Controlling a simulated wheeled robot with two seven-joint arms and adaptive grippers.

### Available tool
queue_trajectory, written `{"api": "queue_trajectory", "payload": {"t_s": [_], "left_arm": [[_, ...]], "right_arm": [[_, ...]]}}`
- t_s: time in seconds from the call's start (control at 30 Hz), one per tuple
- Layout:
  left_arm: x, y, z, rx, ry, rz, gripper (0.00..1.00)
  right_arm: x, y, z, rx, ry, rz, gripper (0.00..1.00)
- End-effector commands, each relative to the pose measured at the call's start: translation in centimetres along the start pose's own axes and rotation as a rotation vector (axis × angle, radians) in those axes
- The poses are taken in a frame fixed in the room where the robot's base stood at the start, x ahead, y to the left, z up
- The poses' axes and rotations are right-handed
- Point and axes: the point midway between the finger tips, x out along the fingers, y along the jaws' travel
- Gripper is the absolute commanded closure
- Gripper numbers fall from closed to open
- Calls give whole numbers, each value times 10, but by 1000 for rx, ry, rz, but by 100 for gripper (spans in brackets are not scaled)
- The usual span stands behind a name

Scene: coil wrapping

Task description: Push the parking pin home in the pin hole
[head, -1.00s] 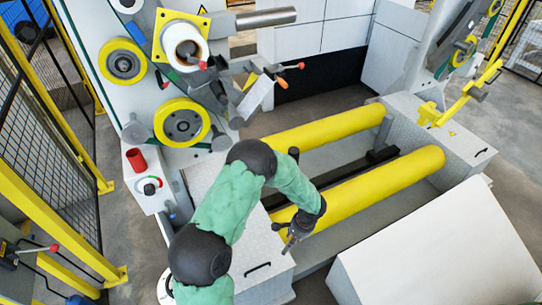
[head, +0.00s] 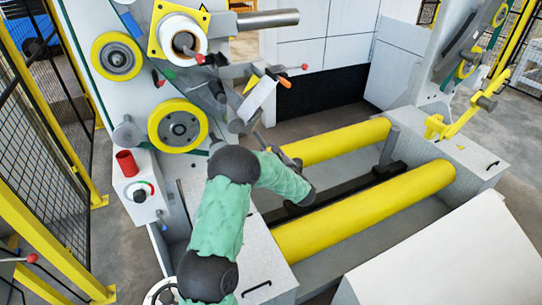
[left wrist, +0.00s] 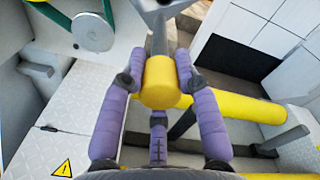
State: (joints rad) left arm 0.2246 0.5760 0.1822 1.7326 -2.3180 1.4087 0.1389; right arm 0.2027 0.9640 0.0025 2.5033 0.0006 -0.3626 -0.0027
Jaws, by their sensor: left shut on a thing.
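In the left wrist view, the purple fingers of my left gripper (left wrist: 158,92) are on both sides of a thick yellow cylinder, which looks like the parking pin's head (left wrist: 159,84). The gripper is shut on it. A grey shaft (left wrist: 160,40) runs from it toward a pale machine part at the top edge. The pin hole cannot be made out, so how deep the pin sits cannot be told. In the head view, my left gripper (head: 268,146) is beside the machine's left upright, partly hidden by my green-sleeved arm. My right gripper is not in view.
Two long yellow rollers (head: 365,212) lie across the floor frame. Yellow-rimmed wheels (head: 178,125) and red-tipped levers are on the left upright (head: 140,90). A red cylinder (head: 127,162) stands on a white box. A large white panel (head: 450,265) fills the lower right.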

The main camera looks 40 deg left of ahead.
Motion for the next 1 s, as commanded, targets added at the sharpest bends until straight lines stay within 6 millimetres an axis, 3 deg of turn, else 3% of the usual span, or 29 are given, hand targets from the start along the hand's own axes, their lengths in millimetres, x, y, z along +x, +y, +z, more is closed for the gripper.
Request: {"api": "queue_trajectory", "payload": {"t_s": [0.17,0.63,1.0], "left_arm": [[4,-11,8,-1,-16,-31,100],[3,-11,7,7,-19,-30,100],[34,-11,7,7,-19,-29,100]], "right_arm": [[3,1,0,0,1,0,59],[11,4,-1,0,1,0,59],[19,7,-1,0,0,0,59]]}}
